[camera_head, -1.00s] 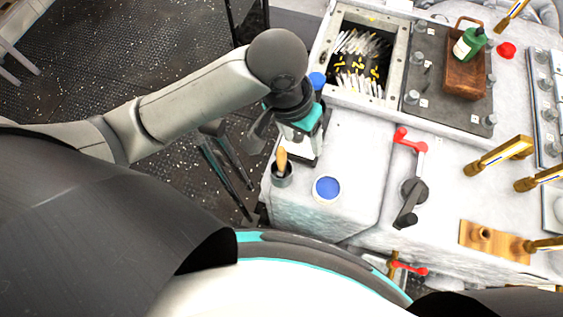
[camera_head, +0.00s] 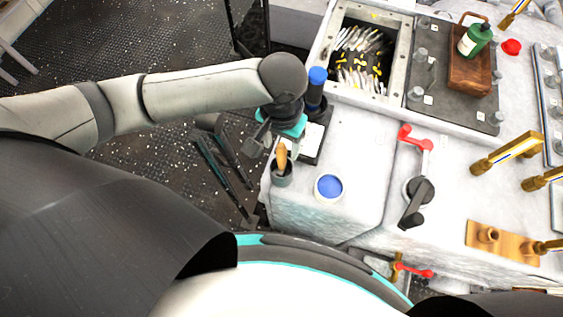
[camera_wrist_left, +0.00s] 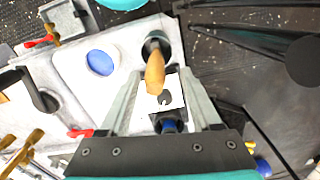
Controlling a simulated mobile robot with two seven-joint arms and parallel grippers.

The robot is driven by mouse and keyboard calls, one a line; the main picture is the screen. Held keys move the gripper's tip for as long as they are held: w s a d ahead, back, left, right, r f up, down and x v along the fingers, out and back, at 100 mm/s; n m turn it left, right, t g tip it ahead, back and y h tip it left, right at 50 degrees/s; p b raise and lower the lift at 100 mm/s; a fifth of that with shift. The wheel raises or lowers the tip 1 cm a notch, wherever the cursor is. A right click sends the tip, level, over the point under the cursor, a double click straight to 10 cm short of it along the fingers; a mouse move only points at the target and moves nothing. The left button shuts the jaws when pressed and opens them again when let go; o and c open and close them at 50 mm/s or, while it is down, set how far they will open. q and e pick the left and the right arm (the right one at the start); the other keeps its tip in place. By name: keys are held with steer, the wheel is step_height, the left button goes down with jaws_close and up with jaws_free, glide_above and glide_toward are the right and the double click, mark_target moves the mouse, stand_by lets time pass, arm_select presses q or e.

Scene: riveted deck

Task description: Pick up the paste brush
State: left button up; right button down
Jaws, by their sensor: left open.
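The paste brush (camera_head: 282,155) stands handle up in a dark round cup (camera_head: 282,176) at the left edge of the white housing. Only its tan wooden handle shows; its bristles are hidden in the cup. My left gripper (camera_head: 262,142) is just to the left of and above the brush in the head view. In the left wrist view the brush handle (camera_wrist_left: 155,72) lies between the two open fingers (camera_wrist_left: 160,95), apart from both. The cup (camera_wrist_left: 155,45) shows beyond the fingertips. My right gripper is not in view.
A blue-capped bottle (camera_head: 317,88) stands on a dark stand with a white label beside the gripper. A blue-filled round dish (camera_head: 329,187) lies right of the cup. A red-handled crank (camera_head: 415,140) and an open bin (camera_head: 366,55) are farther right.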

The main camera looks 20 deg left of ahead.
mark_target(281, 160)
arm_select(q)
steer(key=f, duration=0.2)
steer(key=f+b, duration=0.1)
steer(key=s+f, duration=0.1)
steer(key=f, duration=0.1)
steer(key=shift+d+f+b, duration=0.15)
steer(key=shift+f+b, duration=0.2)
steer(key=shift+b, duration=0.05)
jaws_close()
steer(key=shift+w, duration=0.1)
